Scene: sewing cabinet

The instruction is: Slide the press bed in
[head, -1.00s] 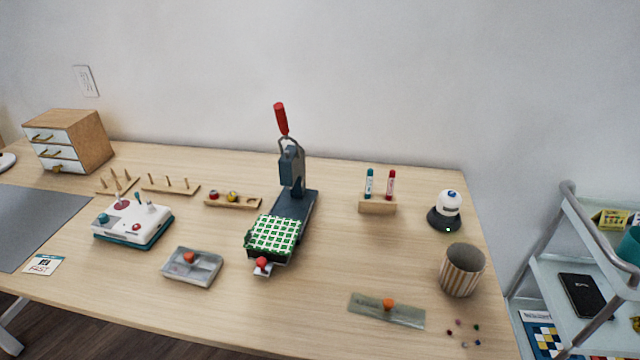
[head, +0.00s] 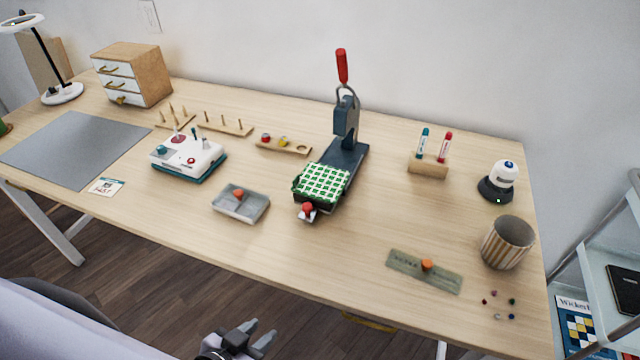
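The dark blue press (head: 347,118) stands mid-table with its red-tipped lever upright. Its bed (head: 308,214) sticks out at the front, toward me, and carries a green-and-white checked cloth (head: 322,183). A red knob (head: 307,207) sits at the bed's front end. My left gripper (head: 265,331) is at the bottom of the head view, in front of the table edge and well short of the knob. Its two fingers are apart with nothing seen between them. My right gripper is not in view.
A grey tray with an orange knob (head: 241,203) lies left of the bed. A flat green plate with an orange knob (head: 425,269) lies to the right. A striped cup (head: 508,243) stands near the right edge. The table's front strip before the bed is clear.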

